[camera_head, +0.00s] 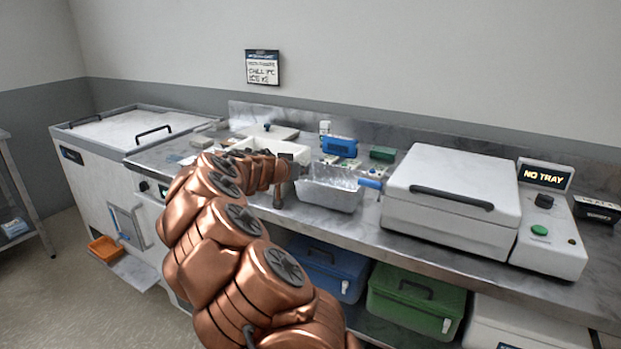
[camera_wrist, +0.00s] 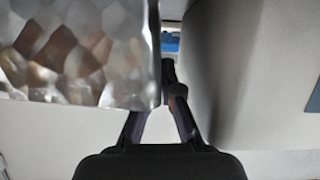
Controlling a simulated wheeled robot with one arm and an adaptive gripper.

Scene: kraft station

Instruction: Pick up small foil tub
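The small foil tub (camera_head: 333,191), a shiny open tray with crinkled walls, is on or just above the steel counter, to the right of my arm's end. In the wrist view, a dimpled foil wall (camera_wrist: 85,55) fills the upper left, close to the camera. My gripper (camera_wrist: 167,72) has its dark fingers converging, with the tips nearly together. The foil's right edge lies over or against the left finger. Whether a thin foil edge is between the tips cannot be seen. In the head view, my wrist hides most of the gripper.
A white press (camera_head: 452,200) with a dark handle stands right of the tub, beside a "NO TRAY" display (camera_head: 544,176). A blue device (camera_head: 340,146) and a green box (camera_head: 383,154) are behind. A pale wall (camera_wrist: 228,70) is close on the right in the wrist view.

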